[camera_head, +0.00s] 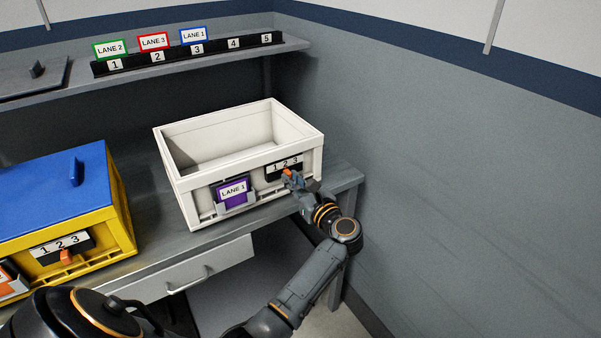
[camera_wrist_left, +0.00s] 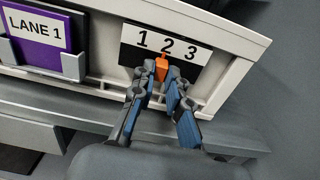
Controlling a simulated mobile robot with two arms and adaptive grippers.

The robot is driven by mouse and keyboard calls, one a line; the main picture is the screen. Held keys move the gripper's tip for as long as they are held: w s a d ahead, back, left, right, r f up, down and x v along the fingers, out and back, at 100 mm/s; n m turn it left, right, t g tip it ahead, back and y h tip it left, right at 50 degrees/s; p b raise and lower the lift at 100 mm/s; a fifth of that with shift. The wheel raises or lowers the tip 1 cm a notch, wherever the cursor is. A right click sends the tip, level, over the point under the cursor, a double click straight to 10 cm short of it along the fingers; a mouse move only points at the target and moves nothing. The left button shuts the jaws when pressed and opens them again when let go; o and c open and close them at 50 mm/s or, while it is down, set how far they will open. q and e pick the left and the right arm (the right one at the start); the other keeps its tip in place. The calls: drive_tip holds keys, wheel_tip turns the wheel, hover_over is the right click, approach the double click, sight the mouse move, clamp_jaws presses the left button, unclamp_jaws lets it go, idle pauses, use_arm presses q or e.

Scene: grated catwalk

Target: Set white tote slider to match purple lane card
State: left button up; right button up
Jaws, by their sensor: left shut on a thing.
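The white tote (camera_head: 240,130) stands open and empty on the bench. Its front holds a purple card (camera_head: 233,192) reading LANE 1, also visible in the left wrist view (camera_wrist_left: 35,35). To the card's right is a plate (camera_head: 272,177) marked 1 2 3, with an orange slider (camera_wrist_left: 161,68) below it. The slider sits under the 2. My left gripper (camera_wrist_left: 161,84) is shut on the slider, reaching it from the front; it also shows in the head view (camera_head: 291,180). My right gripper is not in view.
A yellow tote (camera_head: 118,215) with a blue lid and its own orange slider stands to the left. A shelf behind has a numbered black rail (camera_head: 215,51) with LANE 2, LANE 3 and LANE 1 cards. A grey wall (camera_head: 460,170) bounds the right side.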

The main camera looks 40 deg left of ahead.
use_arm(q)
drive_tip(key=shift+s+a+f+p, duration=0.1)
drive_tip(key=shift+s+a+p, duration=0.2)
drive_tip(key=shift+s, duration=0.4)
drive_tip(key=shift+s+a+p, duration=0.2)
drive_tip(key=shift+s+p, duration=0.05)
drive_tip(key=shift+s, duration=0.4)
idle(0.5)
drive_tip(key=o, duration=0.6)
drive_tip(key=shift+d, duration=0.1)
drive_tip(key=b+v, duration=0.1)
drive_tip(key=v, duration=0.5)
drive_tip(key=shift+s+d, duration=0.15)
drive_tip(key=shift+d, duration=0.25)
